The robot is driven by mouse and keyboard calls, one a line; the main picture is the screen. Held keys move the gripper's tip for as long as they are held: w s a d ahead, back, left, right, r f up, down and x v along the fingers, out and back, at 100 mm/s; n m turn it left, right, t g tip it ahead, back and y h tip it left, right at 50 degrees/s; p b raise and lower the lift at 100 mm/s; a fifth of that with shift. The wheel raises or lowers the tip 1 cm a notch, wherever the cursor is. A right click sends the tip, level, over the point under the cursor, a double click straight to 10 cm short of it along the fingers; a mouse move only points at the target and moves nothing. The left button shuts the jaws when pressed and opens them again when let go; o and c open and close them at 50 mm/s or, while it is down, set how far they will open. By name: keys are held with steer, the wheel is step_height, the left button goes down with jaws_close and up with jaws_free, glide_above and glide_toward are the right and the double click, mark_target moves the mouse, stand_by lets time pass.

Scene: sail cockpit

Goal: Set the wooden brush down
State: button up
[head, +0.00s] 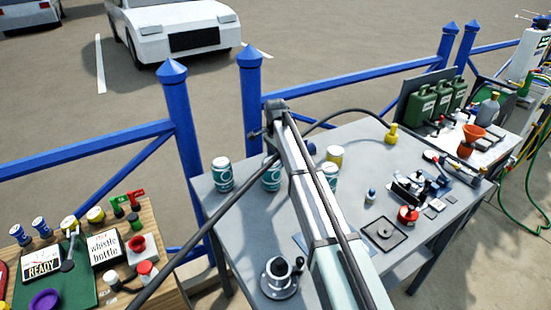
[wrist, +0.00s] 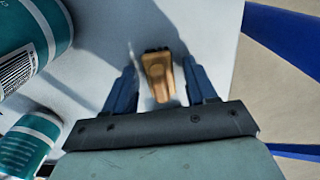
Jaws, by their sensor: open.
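The wooden brush (wrist: 158,76) shows in the wrist view, a tan block with dark bristles at its far end. It is between the two blue fingers of my gripper (wrist: 161,70), which are open with a gap on each side of it. The brush appears to be on the pale grey tabletop (wrist: 205,25), though its contact with the surface is hard to make out. In the head view I cannot make out the brush or the fingers; my arm crosses the table there.
Teal cans (head: 222,175) stand at the table's left end; two are close on the left in the wrist view (wrist: 30,35). The table edge and blue fence (head: 180,125) lie close by.

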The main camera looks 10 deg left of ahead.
step_height(320, 180, up, 12)
steer(key=shift+r, duration=0.15)
stand_by(0.5)
